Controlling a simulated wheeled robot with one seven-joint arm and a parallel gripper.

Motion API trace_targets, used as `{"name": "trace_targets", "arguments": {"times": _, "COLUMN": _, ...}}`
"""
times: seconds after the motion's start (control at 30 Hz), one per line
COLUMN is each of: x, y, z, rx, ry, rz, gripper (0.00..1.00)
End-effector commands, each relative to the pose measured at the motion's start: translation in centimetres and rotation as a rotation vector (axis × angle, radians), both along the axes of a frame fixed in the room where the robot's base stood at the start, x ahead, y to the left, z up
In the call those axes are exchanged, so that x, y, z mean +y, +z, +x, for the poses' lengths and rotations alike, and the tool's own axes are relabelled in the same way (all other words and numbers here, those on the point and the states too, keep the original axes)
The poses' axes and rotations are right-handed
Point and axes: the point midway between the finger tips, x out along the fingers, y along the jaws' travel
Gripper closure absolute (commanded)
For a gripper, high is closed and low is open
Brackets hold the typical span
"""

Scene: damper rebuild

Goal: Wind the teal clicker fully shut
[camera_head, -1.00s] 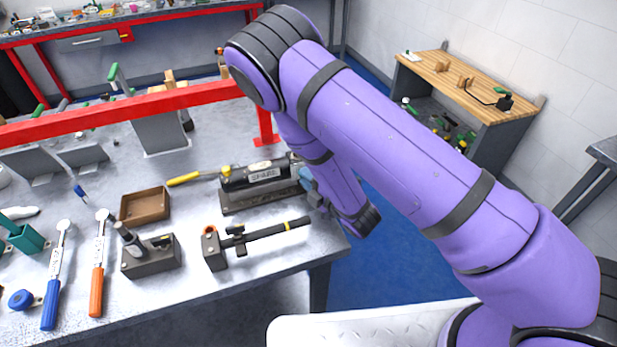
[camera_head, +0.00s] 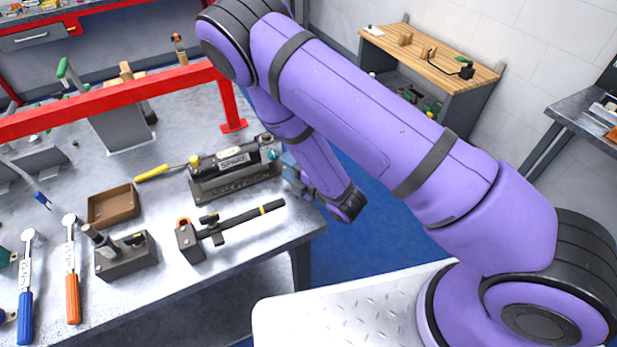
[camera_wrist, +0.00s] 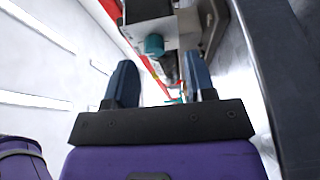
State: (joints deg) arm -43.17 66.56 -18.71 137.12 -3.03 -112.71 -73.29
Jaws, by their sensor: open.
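The teal clicker (camera_wrist: 154,44) is a small round knob on a grey block at the end of the black damper. In the head view, the clicker (camera_head: 271,155) shows at the damper's (camera_head: 228,165) right end. The damper sits in a dark stand on the metal bench. My gripper (camera_wrist: 160,78) is open, with dark blue fingers apart and nothing held between them. In the wrist view the clicker appears beyond the fingertips, between their lines and apart from them. In the head view my gripper is just right of the damper end, partly hidden by my arm.
A black tool with a yellow band (camera_head: 240,224) lies in front of the damper. A brown tray (camera_head: 113,205), a grey block (camera_head: 125,256) and torque wrenches (camera_head: 71,285) stand left. A red rail (camera_head: 150,92) runs behind. Open blue floor (camera_head: 370,235) lies right.

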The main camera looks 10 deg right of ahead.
Motion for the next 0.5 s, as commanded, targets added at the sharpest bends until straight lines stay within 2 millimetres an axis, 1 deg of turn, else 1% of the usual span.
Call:
{"name": "trace_targets", "arguments": {"times": 0.23, "x": -0.7, "y": -0.4, "z": -0.7, "rx": 0.013, "ry": -0.004, "rz": -0.004, "gripper": 0.50}}
{"name": "trace_targets", "arguments": {"times": 0.5, "x": -1.0, "y": -0.2, "z": -1.3, "rx": 0.006, "ry": -0.002, "rz": 0.001, "gripper": 0.50}}
